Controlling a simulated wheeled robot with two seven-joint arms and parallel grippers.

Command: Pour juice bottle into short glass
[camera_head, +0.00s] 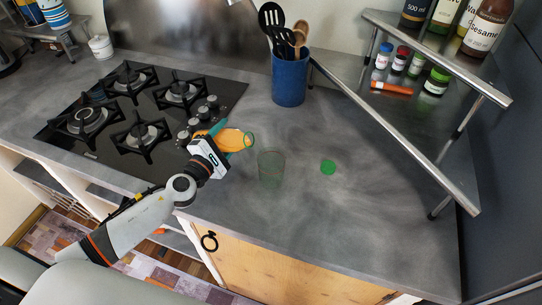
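The juice bottle (232,140) is clear with orange juice inside. It lies tilted well over, almost level, its green-rimmed end pointing right. My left gripper (219,139) is around the bottle and appears shut on it, above the counter near the stove's right side. The gripper partly hides the bottle's left end. The short glass (271,168) is transparent and greenish, stands upright on the counter to the right of and nearer than the bottle, and looks empty. No juice stream shows. My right gripper is not in view.
A flat green disc (328,167) lies on the counter right of the glass. A gas stove (150,150) is at left. A blue utensil holder (289,80) stands behind. A metal shelf (440,52) with bottles and jars is at right. The front-right counter is clear.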

